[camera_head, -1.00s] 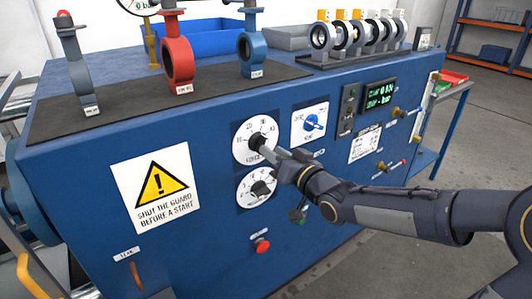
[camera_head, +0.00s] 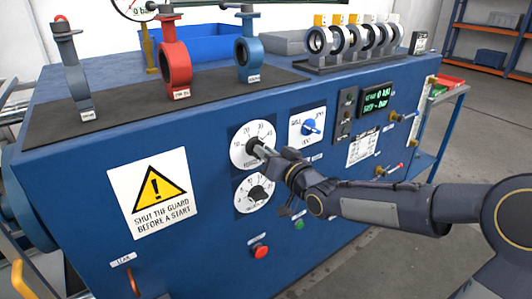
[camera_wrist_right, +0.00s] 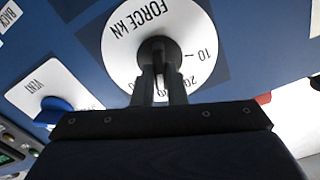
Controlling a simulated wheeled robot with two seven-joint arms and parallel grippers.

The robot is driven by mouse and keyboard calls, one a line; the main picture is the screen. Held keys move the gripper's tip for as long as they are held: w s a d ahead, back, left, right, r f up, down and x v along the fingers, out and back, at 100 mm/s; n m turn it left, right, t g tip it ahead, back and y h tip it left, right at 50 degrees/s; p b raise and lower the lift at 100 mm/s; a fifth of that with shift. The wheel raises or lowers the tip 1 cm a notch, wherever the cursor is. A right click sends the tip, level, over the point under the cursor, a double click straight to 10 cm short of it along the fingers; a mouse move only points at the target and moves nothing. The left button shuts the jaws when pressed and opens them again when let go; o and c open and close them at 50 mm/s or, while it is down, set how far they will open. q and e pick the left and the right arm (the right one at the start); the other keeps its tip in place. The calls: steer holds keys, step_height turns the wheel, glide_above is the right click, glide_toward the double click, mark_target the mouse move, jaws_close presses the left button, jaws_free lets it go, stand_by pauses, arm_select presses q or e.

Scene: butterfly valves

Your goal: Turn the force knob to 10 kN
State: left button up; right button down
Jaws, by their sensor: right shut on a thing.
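The force knob (camera_head: 256,147) is a black knob on a round white dial (camera_head: 246,158) on the front of the blue bench. The dial is lettered FORCE kN in the right wrist view (camera_wrist_right: 120,62), with the 10 mark right of the knob (camera_wrist_right: 158,46). My right gripper (camera_head: 264,152) is shut on the knob; its two dark fingers (camera_wrist_right: 160,72) also straddle it in the wrist view. The fingers hide part of the knob, and I cannot tell where its pointer stands. The green display (camera_head: 378,97) appears to read 0 kN. My left gripper is not in view.
A second black-knobbed dial (camera_head: 255,192) sits just below. A blue selector knob (camera_head: 312,126) is to the right. A red button (camera_head: 260,250) and a warning sign (camera_head: 154,194) are on the same panel. Valves stand on top, including a red one (camera_head: 175,65).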

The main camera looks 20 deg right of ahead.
steer(key=shift+a+f+n+b, duration=0.1)
steer(key=shift+a+n+b, duration=0.05)
steer(key=shift+n+b, duration=3.75)
steer(key=shift+a+f+n+b, duration=0.1)
steer(key=shift+n+b, duration=2.5)
steer(key=shift+n, duration=2.5)
steer(key=c, duration=1.5)
jaws_free()
steer(key=shift+o, duration=0.2)
steer(key=shift+s, duration=0.1)
